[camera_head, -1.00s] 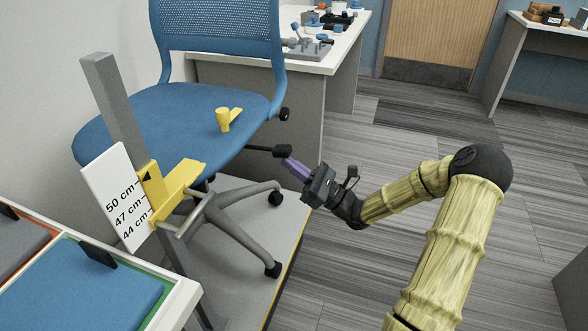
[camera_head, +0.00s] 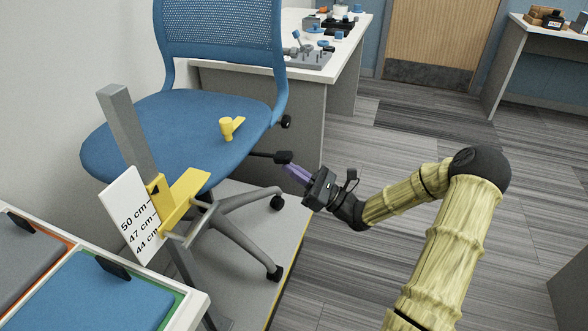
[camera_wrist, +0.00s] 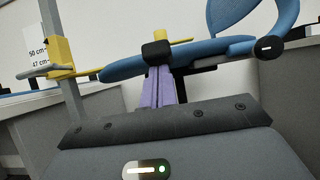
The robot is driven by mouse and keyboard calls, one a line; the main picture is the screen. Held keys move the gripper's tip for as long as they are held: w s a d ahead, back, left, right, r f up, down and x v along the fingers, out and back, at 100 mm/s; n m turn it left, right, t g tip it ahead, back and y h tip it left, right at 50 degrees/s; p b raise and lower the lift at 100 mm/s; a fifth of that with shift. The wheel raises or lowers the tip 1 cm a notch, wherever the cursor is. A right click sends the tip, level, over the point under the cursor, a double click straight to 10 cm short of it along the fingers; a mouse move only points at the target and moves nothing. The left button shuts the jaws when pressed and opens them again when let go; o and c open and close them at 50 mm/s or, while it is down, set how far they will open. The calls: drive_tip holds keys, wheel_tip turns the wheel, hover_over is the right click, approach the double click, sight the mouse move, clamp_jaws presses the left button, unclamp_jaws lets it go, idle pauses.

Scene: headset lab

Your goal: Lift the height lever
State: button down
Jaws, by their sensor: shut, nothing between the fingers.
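The height lever is a black stalk with a dark paddle end (camera_head: 283,157), sticking out from under the blue chair seat (camera_head: 180,130) on its right side. My gripper (camera_head: 288,168) has purple fingers, shut and empty. The fingertips are right at the paddle, on its lower right side in the head view. In the wrist view the paddle (camera_wrist: 156,51) shows just past the tips of my fingers (camera_wrist: 158,80). It looks to be touching or very close; I cannot tell which.
A grey post with a yellow slider (camera_head: 182,203) and a white height scale (camera_head: 130,218) stands left of the chair. Trays on a table (camera_head: 195,305) fill the lower left. A workbench (camera_head: 260,75) stands behind. Open floor lies to the right.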

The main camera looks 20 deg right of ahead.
drive_tip(key=shift+a, duration=0.1)
drive_tip(key=s+d+f+p, duration=0.1)
drive_tip(key=s+d+f, duration=0.4)
drive_tip(key=d+f, duration=0.3)
drive_tip(key=shift+s+f, duration=0.4)
drive_tip(key=shift+f, duration=0.15)
drive_tip(key=shift+a, duration=0.1)
